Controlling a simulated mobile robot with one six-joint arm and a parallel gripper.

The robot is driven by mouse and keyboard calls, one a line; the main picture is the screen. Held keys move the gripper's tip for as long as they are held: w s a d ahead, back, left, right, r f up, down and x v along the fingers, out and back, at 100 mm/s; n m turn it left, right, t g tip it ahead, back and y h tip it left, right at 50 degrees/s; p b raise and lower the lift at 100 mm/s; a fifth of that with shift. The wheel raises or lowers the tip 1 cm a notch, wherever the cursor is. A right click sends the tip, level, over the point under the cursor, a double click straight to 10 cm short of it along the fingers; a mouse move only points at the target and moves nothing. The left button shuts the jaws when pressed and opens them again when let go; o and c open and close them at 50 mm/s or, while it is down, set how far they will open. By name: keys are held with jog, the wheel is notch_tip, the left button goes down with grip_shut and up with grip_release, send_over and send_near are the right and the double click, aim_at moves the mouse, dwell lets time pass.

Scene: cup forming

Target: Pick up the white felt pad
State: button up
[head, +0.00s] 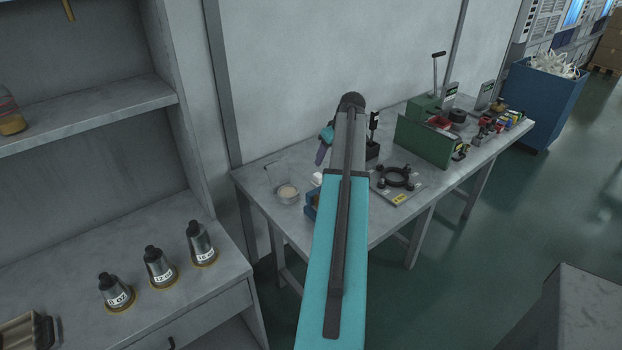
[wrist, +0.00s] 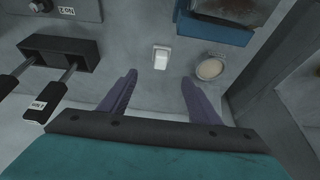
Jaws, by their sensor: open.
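A small white block-like piece, which looks like the white felt pad (wrist: 161,58), lies on the grey table in the wrist view. It stands just beyond the fingertips, roughly between them in the picture. In the head view a bit of the white pad (head: 317,179) shows left of my arm. My gripper (wrist: 158,77) is open and empty, its two purple fingers spread apart. In the head view one finger shows beside my arm, which hides the rest. The height of the fingers above the table is hard to tell.
A round pale disc (wrist: 209,69) in a holder and a blue tray (wrist: 215,33) lie right of the pad. A black block with two rods (wrist: 60,55) is at left.

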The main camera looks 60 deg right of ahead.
aim_at(319, 175)
jog(key=shift+w, duration=0.15)
jog(key=shift+p+x, duration=1.1)
jog(key=shift+x, duration=2.9)
jog(key=shift+f, duration=0.3)
jog(key=shift+p+x, duration=1.4)
jog(key=shift+x, duration=1.15)
jog(key=shift+c, duration=0.3)
jog(key=c, duration=1.1)
